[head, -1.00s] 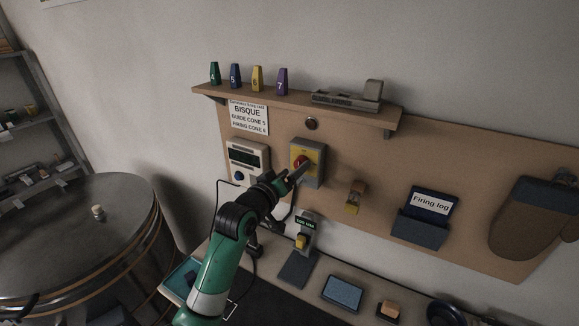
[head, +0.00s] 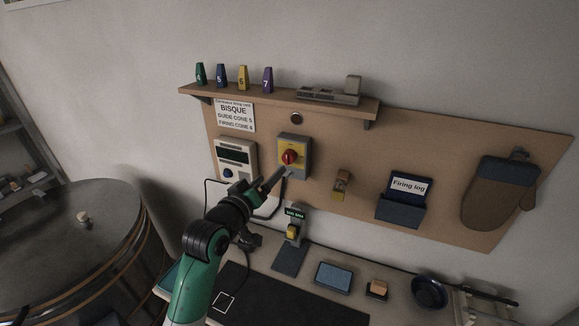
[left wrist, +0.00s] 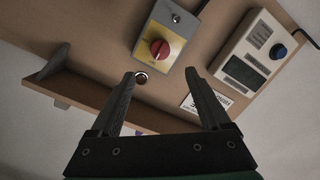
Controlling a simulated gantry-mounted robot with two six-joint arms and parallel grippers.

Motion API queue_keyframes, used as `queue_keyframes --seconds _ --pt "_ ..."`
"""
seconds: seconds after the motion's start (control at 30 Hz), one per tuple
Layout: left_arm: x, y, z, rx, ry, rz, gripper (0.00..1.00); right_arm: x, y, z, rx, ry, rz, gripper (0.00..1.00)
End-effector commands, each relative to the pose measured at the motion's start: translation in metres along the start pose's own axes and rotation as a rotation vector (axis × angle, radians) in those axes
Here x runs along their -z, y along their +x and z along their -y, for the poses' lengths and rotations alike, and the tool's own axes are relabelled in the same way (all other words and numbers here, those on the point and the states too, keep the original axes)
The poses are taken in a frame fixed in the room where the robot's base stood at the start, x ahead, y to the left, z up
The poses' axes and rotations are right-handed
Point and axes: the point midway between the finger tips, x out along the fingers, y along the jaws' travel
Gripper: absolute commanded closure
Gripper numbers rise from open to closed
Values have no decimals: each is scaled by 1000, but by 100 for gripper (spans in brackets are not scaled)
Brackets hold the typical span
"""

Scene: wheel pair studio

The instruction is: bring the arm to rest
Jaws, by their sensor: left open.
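My left gripper (head: 278,179) is in front of the brown wall board, just below and left of the red knob of a yellow and grey switch box (head: 294,144) in the head view. In the left wrist view its two fingers (left wrist: 160,98) stand wide apart with nothing between them. There the switch box (left wrist: 176,30) with its red knob (left wrist: 160,48) lies beyond the fingertips, apart from them. A controller (left wrist: 250,55) with a blue knob is beside it; it also shows in the head view (head: 234,155). My right gripper is in neither view.
A wooden shelf (head: 280,100) with several numbered cones juts out above. Below is a bench with a dark mat (head: 285,304). A round kiln (head: 75,245) stands at left.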

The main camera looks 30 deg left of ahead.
Motion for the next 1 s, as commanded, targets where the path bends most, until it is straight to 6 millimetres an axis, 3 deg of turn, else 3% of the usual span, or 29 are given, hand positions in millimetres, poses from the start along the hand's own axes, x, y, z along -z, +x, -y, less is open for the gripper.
queue_keyframes --seconds 0.17,0.27,0.33,0.43,0.57,0.7,0.8,0.9,1.0 --pt "0 0 0 0 0 0 20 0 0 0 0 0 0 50" --pt "-5 0 -11 -16 2 9 20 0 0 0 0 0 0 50" --pt "-10 -1 -36 -58 7 13 20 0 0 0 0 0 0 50" --pt "9 -22 -95 -171 17 -52 20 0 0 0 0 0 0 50" --pt "57 -83 -179 -354 79 -220 20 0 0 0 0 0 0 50" --pt "110 -174 -241 -510 189 -459 20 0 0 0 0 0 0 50" --pt "139 -235 -258 -559 274 -634 20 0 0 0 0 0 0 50" --pt "159 -277 -258 -553 363 -773 20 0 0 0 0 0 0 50" --pt "163 -286 -257 -515 455 -829 20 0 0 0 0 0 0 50"
